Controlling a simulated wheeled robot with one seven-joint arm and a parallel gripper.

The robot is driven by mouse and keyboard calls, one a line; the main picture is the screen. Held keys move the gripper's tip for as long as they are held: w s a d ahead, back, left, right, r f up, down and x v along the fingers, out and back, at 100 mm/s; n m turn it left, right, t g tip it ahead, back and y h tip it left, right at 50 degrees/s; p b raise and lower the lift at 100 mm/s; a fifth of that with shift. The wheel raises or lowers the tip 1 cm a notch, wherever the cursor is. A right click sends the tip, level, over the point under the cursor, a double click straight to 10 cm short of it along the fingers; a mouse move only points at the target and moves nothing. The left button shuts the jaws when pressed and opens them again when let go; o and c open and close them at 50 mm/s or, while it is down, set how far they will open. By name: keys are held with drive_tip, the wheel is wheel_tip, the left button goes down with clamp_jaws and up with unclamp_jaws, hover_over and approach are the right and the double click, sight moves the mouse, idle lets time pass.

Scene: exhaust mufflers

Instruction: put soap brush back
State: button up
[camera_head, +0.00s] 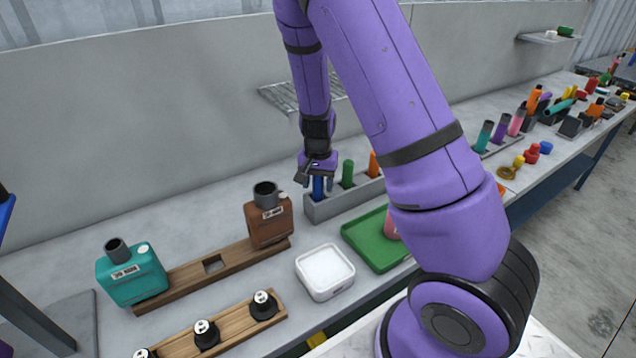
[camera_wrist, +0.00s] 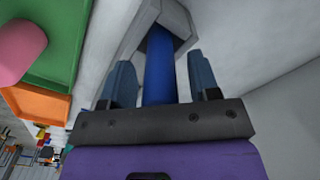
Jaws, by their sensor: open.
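A blue upright handle (camera_head: 318,187), likely the soap brush, stands in the left end of the long grey rack (camera_head: 342,204). In the wrist view the blue handle (camera_wrist: 159,72) rises from the grey rack's end slot (camera_wrist: 178,18). My gripper (camera_head: 317,183) is open at this handle, reaching down from above. In the wrist view my gripper's two fingers (camera_wrist: 160,72) stand on either side of the handle, with gaps visible. The handle's lower end is hidden inside the rack.
Green (camera_head: 347,173) and orange (camera_head: 374,163) handles stand farther along the rack. A green tray (camera_head: 366,238) holding a pink piece and a white dish (camera_head: 325,271) lie in front. Brown (camera_head: 268,220) and teal (camera_head: 131,274) bottles stand on a wooden holder at left.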

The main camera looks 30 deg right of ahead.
wheel_tip(320, 180, up, 12)
drive_tip(key=shift+s+a+r, duration=0.1)
drive_tip(key=s+a+r+n+t, duration=0.2)
drive_tip(key=s+a+r+n, duration=0.1)
drive_tip(key=s+r, duration=0.7)
drive_tip(key=s+a+r+n+t, duration=0.3)
drive_tip(key=s+r+n, duration=0.3)
drive_tip(key=s+r, duration=0.5)
drive_tip(key=s+a, duration=0.1)
drive_tip(key=s, duration=0.4)
drive_tip(key=shift+s+r, duration=0.25)
drive_tip(key=shift+r, duration=0.05)
idle(2.9)
